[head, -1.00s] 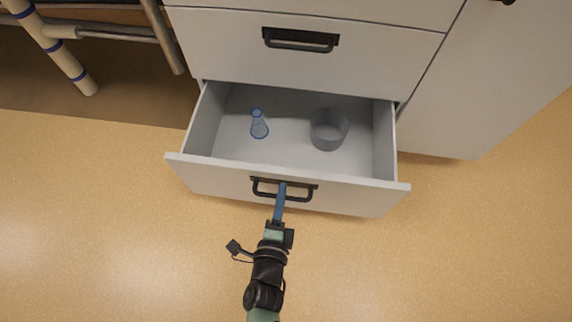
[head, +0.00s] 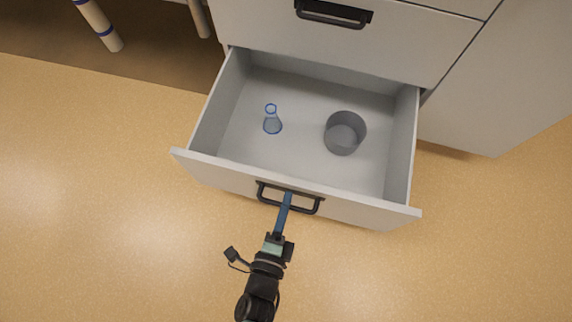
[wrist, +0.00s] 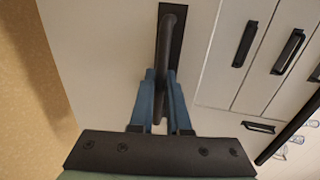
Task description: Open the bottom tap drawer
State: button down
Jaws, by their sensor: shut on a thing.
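The bottom drawer (head: 200,172) stands pulled far out of the cabinet in the head view. Its black bar handle (head: 305,206) is on the front panel. My gripper (head: 288,200) is shut on this handle, with its blue fingers on the bar near the middle. In the wrist view the fingers (wrist: 160,98) lie on either side of the dark handle (wrist: 172,35). Inside the drawer are a small clear flask (head: 272,120) with a blue rim and a grey round container (head: 345,133), both upright and apart.
The closed drawer above (head: 400,45) has its own black handle (head: 334,13). A plain cabinet panel (head: 500,90) stands at the right. White pipes with blue bands (head: 100,25) are at the upper left. The tan floor (head: 90,220) in front is clear.

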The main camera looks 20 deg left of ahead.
jog(key=c, duration=1.2)
grip_release()
jog(key=shift+o, duration=0.2)
jog(key=shift+s, duration=0.1)
jog(key=p+v, duration=0.4)
jog(key=v, duration=0.8)
jog(key=shift+s, duration=0.35)
jog(key=shift+r, duration=0.15)
